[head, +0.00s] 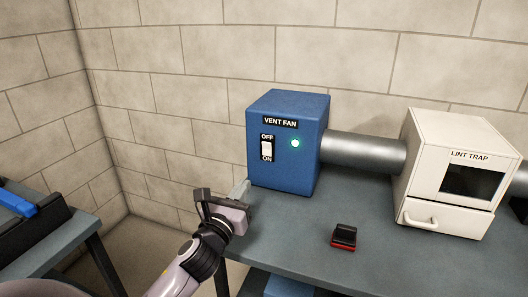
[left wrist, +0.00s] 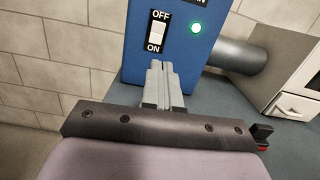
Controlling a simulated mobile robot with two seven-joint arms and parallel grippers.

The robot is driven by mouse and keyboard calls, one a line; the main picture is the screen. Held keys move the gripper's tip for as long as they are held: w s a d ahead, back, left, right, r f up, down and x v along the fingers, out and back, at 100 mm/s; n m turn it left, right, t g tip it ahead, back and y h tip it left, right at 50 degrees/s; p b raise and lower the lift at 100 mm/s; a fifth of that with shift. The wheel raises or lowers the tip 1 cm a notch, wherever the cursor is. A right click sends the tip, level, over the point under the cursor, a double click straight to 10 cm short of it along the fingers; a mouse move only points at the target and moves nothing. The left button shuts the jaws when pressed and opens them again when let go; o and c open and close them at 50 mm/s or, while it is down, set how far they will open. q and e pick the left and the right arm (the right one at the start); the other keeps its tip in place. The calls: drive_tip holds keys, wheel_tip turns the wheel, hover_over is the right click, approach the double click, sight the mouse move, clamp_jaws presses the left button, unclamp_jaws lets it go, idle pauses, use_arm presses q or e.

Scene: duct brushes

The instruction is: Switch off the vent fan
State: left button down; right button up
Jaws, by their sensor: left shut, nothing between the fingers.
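The vent fan (head: 285,160) is a blue box at the back of the bench, against the wall. Its front carries a white switch (head: 267,149) with OFF above and ON below, and a lit green-teal lamp (head: 295,143). The switch also shows in the left wrist view (left wrist: 157,32); I cannot tell which way it is tipped. My left gripper (head: 241,188) is shut and empty, in front of the box and below the switch. In the left wrist view its fingertips (left wrist: 158,66) point at the panel just under ON. My right gripper is out of view.
A grey duct (head: 362,150) joins the fan to the cream lint trap (head: 450,175) on the right. A small black and red object (head: 344,237) lies on the grey bench (head: 290,238). Another table with a blue item (head: 15,203) stands at left.

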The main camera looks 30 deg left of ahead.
use_arm(q)
drive_tip(key=shift+w+a+r+m, duration=0.3)
approach(267, 146)
drive_tip(key=x, duration=0.6)
drive_tip(key=shift+w+a+r, duration=0.1)
drive_tip(key=shift+w+a, duration=0.05)
drive_tip(key=shift+w, duration=0.25)
idle(0.4)
